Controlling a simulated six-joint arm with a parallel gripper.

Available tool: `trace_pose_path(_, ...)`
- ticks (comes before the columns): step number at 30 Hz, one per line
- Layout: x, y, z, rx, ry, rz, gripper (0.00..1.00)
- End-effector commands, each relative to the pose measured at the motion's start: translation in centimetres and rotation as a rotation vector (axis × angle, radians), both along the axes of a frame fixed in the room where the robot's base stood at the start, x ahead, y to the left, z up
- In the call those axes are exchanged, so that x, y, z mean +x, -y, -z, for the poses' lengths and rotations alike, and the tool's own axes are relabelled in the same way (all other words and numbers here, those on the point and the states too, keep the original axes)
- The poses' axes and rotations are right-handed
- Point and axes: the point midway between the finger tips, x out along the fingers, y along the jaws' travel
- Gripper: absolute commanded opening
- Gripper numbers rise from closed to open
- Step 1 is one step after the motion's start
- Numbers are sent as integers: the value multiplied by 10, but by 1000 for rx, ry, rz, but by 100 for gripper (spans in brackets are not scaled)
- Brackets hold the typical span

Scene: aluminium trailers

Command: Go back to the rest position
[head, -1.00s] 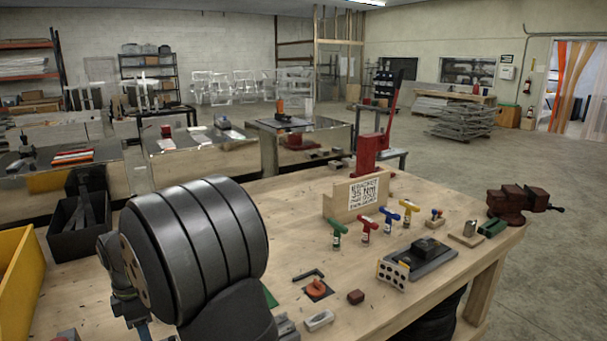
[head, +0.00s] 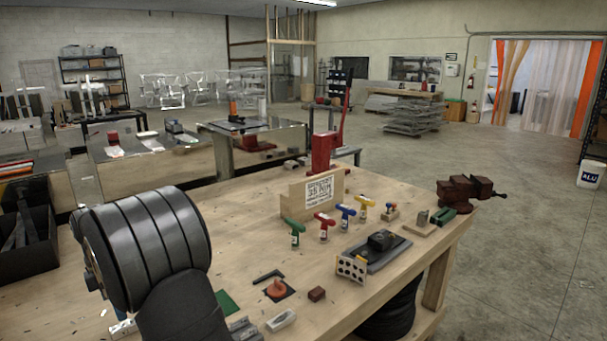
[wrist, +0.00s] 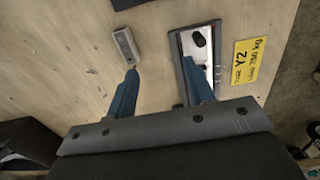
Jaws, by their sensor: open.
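My gripper (wrist: 160,70) shows in the wrist view with its two blue fingers spread apart. The gap between them holds only bare wooden bench top, so it is open and empty. A small grey slotted block (wrist: 125,45) lies just beyond the left fingertip. A grey metal tray (wrist: 175,45) with a black part on it lies by the right finger, which overlaps it in the picture. In the head view my dark arm fills the lower left, and my gripper cannot be made out there.
The wooden bench (head: 245,220) carries a torque sign block (head: 318,192), several coloured T-handle tools, a dark plate (head: 375,253), a red-brown vise (head: 465,192) and an orange knob (head: 277,288). A yellow label (wrist: 247,60) lies beside the tray. Open floor lies right of the bench.

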Motion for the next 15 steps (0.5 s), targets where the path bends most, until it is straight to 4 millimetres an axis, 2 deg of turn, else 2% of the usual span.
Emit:
trace_pose_path(7, 26, -25, 11, -1, -1, 1, 48)
trace_pose_path(15, 2, -66, 39, -1, -1, -3, 48)
